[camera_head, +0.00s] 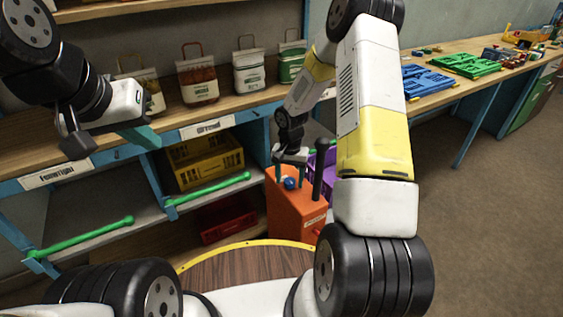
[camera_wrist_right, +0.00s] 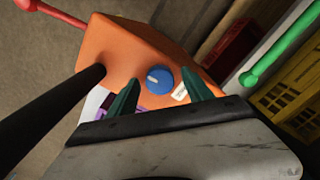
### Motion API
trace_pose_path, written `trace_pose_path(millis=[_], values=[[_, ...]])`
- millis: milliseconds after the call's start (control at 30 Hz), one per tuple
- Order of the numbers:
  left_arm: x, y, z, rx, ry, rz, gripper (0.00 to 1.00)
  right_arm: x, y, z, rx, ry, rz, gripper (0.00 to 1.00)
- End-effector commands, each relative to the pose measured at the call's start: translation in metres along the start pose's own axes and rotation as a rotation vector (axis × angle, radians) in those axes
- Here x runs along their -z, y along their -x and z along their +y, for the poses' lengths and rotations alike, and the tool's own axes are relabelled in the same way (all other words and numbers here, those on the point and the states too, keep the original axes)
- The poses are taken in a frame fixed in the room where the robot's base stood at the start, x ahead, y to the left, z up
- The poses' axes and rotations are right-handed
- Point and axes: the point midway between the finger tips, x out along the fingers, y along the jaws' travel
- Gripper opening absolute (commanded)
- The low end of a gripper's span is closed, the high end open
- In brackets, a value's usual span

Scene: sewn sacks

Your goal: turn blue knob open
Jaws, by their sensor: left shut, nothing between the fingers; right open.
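The blue knob (camera_head: 291,183) sits on top of an orange box (camera_head: 290,208). In the right wrist view the blue knob (camera_wrist_right: 159,79) shows a white mark on its face, and the orange box (camera_wrist_right: 120,45) fills the upper middle. My right gripper (camera_head: 291,178) is over the box top with its fingers apart. In the wrist view the right gripper's green fingertips (camera_wrist_right: 160,95) lie on both sides of the knob, with gaps visible. My left gripper (camera_head: 143,137) is shut and empty, above the shelf edge at the left.
A black post (camera_head: 318,168) stands on the box, right of the knob. A red handle (camera_wrist_right: 52,12) sticks out of the box. Green rails (camera_head: 208,188) front the shelves, which hold a yellow crate (camera_head: 205,160) and a red crate (camera_head: 228,225). Sacks (camera_head: 198,82) stand above.

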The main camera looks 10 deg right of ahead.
Motion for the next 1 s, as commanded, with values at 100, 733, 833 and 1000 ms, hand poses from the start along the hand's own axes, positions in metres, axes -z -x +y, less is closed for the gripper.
trace_pose_path(millis=[100,733,833,1000], values=[[0.0,0.0,0.0,0.0,0.0,0.0,0.0,0.0002,0.0002,0.0001,0.0,0.0,0.0,0.59],[0.0,0.0,0.0,0.0,0.0,0.0,0.0,0.0001,0.0005,0.0001,0.0,0.042,0.0,0.0],[0.0,0.0,0.0,0.0,0.0,0.0,0.0,0.0001,0.0005,0.0002,-0.001,0.088,0.0,0.0],[0.0,0.0,0.0,0.0,0.0,0.0,0.0,0.0,0.0004,0.0004,-0.001,0.207,0.0,0.0]])
